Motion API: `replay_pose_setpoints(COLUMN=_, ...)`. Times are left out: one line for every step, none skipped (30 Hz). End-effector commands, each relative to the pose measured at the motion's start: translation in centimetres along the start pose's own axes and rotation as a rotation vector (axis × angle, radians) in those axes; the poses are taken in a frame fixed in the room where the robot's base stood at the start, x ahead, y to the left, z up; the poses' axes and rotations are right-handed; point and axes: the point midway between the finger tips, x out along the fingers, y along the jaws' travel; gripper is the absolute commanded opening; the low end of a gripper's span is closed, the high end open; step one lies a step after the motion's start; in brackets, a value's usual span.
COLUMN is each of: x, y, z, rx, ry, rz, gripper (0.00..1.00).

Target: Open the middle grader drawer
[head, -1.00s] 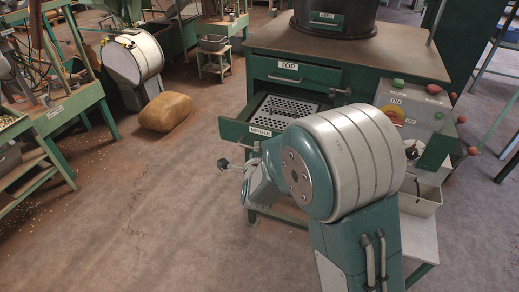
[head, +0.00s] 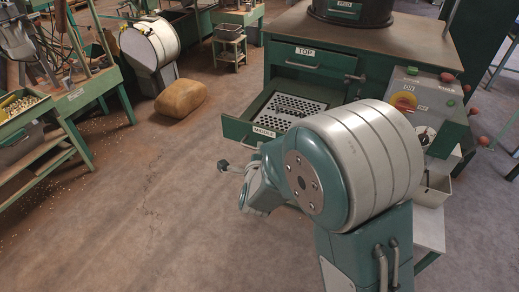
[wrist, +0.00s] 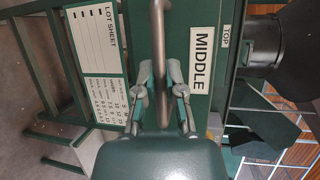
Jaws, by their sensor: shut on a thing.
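The middle drawer (head: 236,127) is pulled well out of the green cabinet (head: 384,37) in the head view, and its perforated tray shows inside. Its label reads MIDDLE. In the wrist view the drawer front (wrist: 185,55) fills the centre, with the metal bar handle (wrist: 159,35) running down between my fingers. My gripper (wrist: 160,82) is shut on the handle. In the head view my arm hides the right part of the drawer front, the handle and my fingertips.
The top drawer (head: 308,71) above is shut. A control box (head: 422,100) with levers and a red knob stands at the cabinet's right, above a small bin (head: 437,190). A brown sack (head: 181,98) lies on the floor behind left. The floor left of the drawer is clear.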

Motion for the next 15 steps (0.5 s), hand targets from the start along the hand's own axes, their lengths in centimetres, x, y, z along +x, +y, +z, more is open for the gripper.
replay_pose_setpoints(x=-0.11, y=0.74, z=-0.21, rx=-0.005, ry=0.004, rz=0.019, gripper=0.00)
replay_pose_setpoints(x=-0.11, y=0.74, z=-0.21, rx=-0.005, ry=0.004, rz=0.019, gripper=0.17)
replay_pose_setpoints(x=-0.10, y=0.74, z=-0.21, rx=-0.005, ry=0.004, rz=0.019, gripper=0.35)
replay_pose_setpoints(x=-0.09, y=0.72, z=-0.21, rx=-0.005, ry=0.004, rz=0.018, gripper=0.48)
replay_pose_setpoints(x=-0.08, y=0.68, z=-0.20, rx=-0.004, ry=0.004, rz=0.017, gripper=0.48)
replay_pose_setpoints(x=-0.07, y=0.60, z=-0.18, rx=-0.004, ry=0.003, rz=0.015, gripper=0.48)
replay_pose_setpoints(x=-0.06, y=0.54, z=-0.17, rx=-0.003, ry=0.003, rz=0.014, gripper=0.48)
replay_pose_setpoints(x=-0.06, y=0.49, z=-0.16, rx=-0.003, ry=0.003, rz=0.013, gripper=0.48)
replay_pose_setpoints(x=-0.05, y=0.43, z=-0.15, rx=-0.003, ry=0.003, rz=0.011, gripper=0.48)
replay_pose_setpoints(x=-0.04, y=0.39, z=-0.14, rx=-0.002, ry=0.002, rz=0.010, gripper=0.48)
replay_pose_setpoints(x=-0.04, y=0.36, z=-0.14, rx=-0.002, ry=0.002, rz=0.010, gripper=0.48)
replay_pose_setpoints(x=-0.03, y=0.32, z=-0.13, rx=-0.002, ry=0.002, rz=0.008, gripper=0.48)
replay_pose_setpoints(x=-0.03, y=0.29, z=-0.12, rx=-0.002, ry=0.002, rz=0.008, gripper=0.48)
replay_pose_setpoints(x=-0.05, y=0.26, z=-0.11, rx=-0.002, ry=0.002, rz=0.007, gripper=0.48)
replay_pose_setpoints(x=-0.15, y=0.23, z=-0.09, rx=-0.001, ry=0.001, rz=0.006, gripper=0.48)
